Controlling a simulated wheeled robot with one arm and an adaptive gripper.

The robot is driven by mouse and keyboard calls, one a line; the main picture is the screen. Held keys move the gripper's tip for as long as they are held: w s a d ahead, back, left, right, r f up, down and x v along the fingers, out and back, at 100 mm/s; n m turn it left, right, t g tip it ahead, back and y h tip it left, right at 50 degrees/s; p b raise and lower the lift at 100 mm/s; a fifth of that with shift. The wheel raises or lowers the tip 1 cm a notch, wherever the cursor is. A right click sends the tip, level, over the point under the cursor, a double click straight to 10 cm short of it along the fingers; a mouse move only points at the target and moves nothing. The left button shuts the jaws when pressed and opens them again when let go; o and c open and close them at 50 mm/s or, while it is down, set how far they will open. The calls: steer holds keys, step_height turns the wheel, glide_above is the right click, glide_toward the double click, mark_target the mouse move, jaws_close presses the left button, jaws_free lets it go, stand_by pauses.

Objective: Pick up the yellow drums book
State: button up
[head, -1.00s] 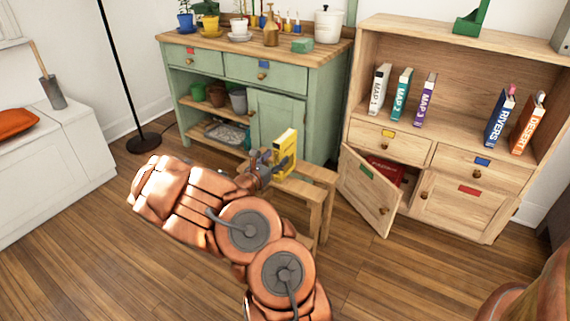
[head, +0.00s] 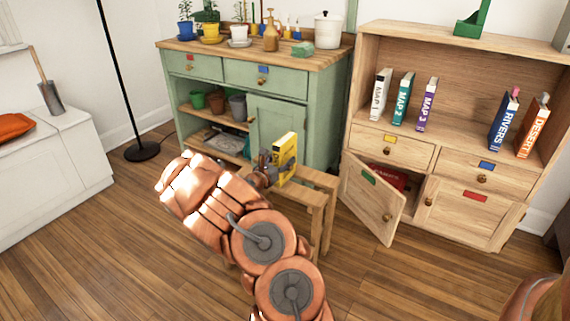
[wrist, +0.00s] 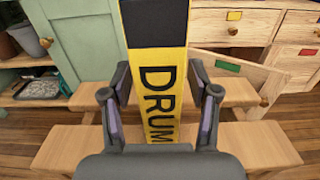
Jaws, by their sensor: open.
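The yellow drums book (head: 284,158) stands upright on a small wooden step stool (head: 312,193) in front of the green cabinet. In the wrist view the book's spine (wrist: 158,90) faces me, with a black band at the top and the letters DRUM below. My gripper (wrist: 160,105) is open, with one finger on each side of the spine. A gap shows between the fingers and the book. In the head view my gripper (head: 264,170) is at the book's left side, and the lower part of the book is partly hidden.
A green cabinet (head: 318,110) with pots stands behind the stool. To the right is a wooden bookcase (head: 445,60) with several upright books; its lower left door (head: 368,200) hangs open, with a red book (head: 388,178) inside.

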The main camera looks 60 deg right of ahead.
steer(key=shift+d, duration=1)
jaws_close()
